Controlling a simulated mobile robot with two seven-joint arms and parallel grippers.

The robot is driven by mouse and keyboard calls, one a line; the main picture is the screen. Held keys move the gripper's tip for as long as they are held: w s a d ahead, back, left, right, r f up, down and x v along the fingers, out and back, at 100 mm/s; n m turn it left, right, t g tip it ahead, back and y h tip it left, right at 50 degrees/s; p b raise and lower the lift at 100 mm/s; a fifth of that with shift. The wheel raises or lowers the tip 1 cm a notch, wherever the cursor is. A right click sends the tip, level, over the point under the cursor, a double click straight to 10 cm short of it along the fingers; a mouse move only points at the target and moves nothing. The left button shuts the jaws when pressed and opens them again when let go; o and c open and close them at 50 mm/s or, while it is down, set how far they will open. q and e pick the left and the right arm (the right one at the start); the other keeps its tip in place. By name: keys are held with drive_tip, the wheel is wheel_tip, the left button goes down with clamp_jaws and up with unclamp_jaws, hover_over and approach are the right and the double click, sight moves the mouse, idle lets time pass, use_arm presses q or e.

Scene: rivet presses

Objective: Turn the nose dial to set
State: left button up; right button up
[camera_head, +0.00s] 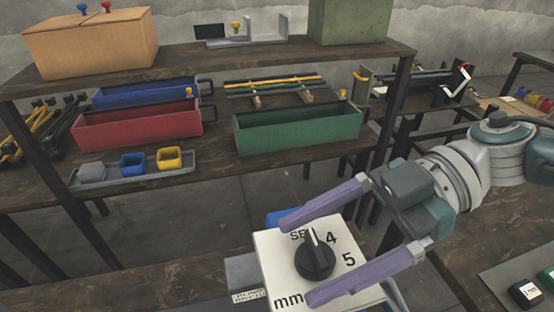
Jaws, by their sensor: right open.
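The nose dial (315,260) is a black knob with a white pointer line. It sits on a white dial plate (275,262) marked SE (rest of the word covered), 4, 5 and mm. The pointer aims up the plate, between the visible letters SE and the 4. My right gripper (299,263) comes in from the right with two long purple fingers. It is open, one finger above the knob and one below, with gaps to the knob visible in the picture. Whether the fingers are at knob height I cannot tell. My left gripper is not in view.
Behind stands a shelf (180,72) with a red bin (135,128), a blue bin, a green bin (295,132) and a tray of small cups. A blue part (283,217) shows behind the plate. A grey block with a label (243,272) adjoins the plate's left.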

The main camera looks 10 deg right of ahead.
drive_tip(key=b+v, duration=0.2)
drive_tip(key=v, duration=0.7)
drive_tip(key=shift+d+r+b, duration=0.15)
drive_tip(key=shift+d+b, duration=0.2)
